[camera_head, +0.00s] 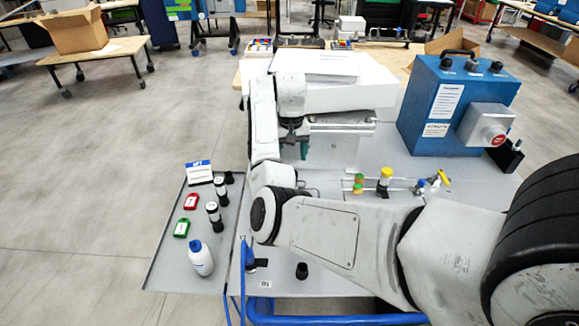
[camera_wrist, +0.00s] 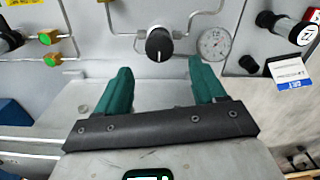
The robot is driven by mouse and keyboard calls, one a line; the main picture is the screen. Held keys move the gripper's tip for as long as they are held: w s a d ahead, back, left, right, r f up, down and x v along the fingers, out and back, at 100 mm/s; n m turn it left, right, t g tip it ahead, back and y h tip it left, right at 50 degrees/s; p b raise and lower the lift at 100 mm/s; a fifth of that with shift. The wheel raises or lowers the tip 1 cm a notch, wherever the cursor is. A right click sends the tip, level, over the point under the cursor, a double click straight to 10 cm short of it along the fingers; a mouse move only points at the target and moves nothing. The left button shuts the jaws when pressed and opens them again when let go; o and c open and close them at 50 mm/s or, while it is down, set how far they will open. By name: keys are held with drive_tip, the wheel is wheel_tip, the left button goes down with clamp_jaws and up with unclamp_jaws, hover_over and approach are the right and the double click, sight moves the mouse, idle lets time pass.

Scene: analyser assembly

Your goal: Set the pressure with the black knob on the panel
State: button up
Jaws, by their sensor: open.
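The black knob (camera_wrist: 159,44) with a white pointer line sits on the grey panel (camera_wrist: 110,60) in the wrist view, with metal tubing running to it. A round white gauge (camera_wrist: 214,44) is just right of it. My gripper (camera_wrist: 160,68) has two teal fingers, spread apart and empty, with the knob beyond and between their tips, not touched. In the head view my gripper (camera_head: 303,150) shows only as a bit of teal under the arm. I cannot make out this knob or the gauge there; my arm covers much of the panel.
Yellow-green valves (camera_wrist: 50,48) are left of the knob in the wrist view. A blue-white card (camera_wrist: 290,73) and black vials with white labels (camera_wrist: 300,30) stand right. In the head view, a blue box with a red button (camera_head: 450,105) stands right; a white bottle (camera_head: 201,258) stands on the left tray.

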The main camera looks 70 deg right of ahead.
drive_tip(key=shift+f, duration=3.05)
drive_tip(key=c, duration=1.1)
